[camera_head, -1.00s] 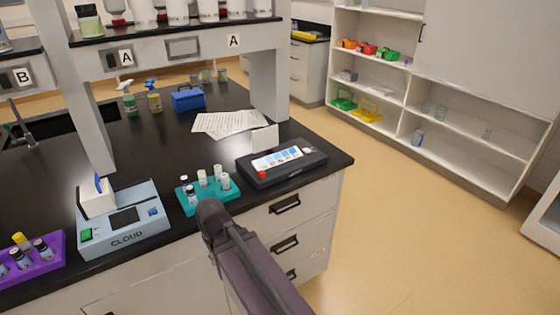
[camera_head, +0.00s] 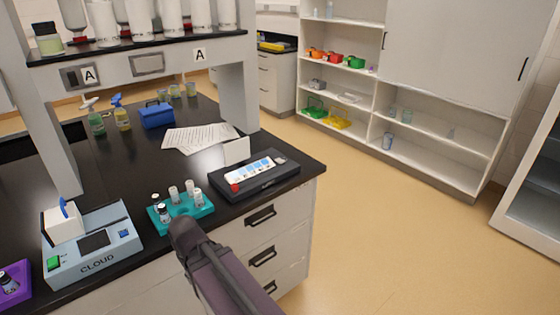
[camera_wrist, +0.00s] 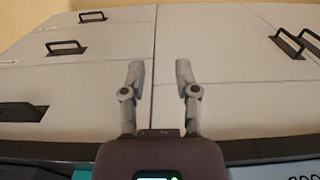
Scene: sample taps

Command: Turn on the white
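The task's words name only something white, and I cannot tell which thing is meant. A pale blue device marked CLOUD (camera_head: 92,245) stands on the black bench at left, with a green button, a dark screen and a white block (camera_head: 63,223) on top. A black unit (camera_head: 255,187) with a white panel and a red button lies near the bench's right corner. A teal rack (camera_head: 180,209) with several white-capped vials sits between them. My gripper (camera_wrist: 159,72) is open and empty in the wrist view, facing white drawer fronts. In the head view my arm hides the gripper's fingers.
A purple rack (camera_head: 14,285) is at the far left. Papers (camera_head: 199,137), a blue box (camera_head: 157,114) and bottles stand farther back. The floor (camera_head: 400,235) at right is clear, up to white shelving (camera_head: 430,179).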

